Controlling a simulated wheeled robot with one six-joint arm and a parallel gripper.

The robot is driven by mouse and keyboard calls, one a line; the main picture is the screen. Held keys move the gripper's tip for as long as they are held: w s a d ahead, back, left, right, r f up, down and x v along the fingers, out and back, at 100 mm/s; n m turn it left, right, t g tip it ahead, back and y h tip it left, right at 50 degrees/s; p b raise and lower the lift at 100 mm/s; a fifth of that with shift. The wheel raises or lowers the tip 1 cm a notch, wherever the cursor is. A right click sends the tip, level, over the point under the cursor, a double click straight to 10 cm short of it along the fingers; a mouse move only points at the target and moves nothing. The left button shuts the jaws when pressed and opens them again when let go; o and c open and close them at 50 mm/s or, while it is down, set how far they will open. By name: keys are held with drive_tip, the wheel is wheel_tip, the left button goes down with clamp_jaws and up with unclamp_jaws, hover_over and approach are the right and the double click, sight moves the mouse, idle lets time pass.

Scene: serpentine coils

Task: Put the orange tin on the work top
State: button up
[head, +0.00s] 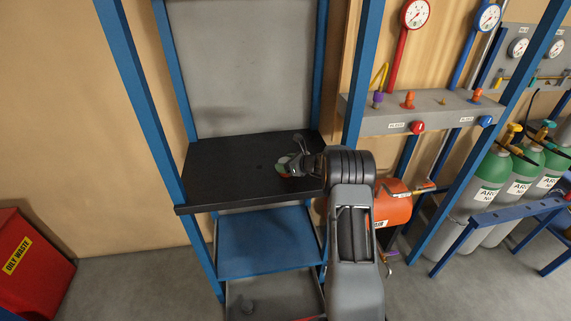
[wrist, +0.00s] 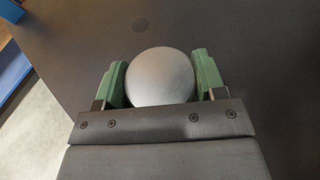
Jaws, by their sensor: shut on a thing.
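My gripper (head: 287,165) is over the right part of the black work top (head: 222,178) in the head view. In the wrist view its green jaws (wrist: 161,84) are shut on a round thing, one jaw on each side. I take it for the orange tin (wrist: 160,77); only its smooth pale grey round top shows there, and its sides are hidden. The dark work top fills the background behind it. I cannot tell whether the tin touches the work top or hangs just above it.
The blue frame's posts (head: 172,75) stand beside the work top, with a grey back panel (head: 242,65) behind. A blue shelf (head: 265,243) lies below. A large orange tank (head: 393,208) is right of my arm. The work top's left part is clear.

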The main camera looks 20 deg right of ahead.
drive_tip(key=shift+f, duration=0.15)
drive_tip(key=o, duration=1.1)
drive_tip(key=shift+c, duration=0.2)
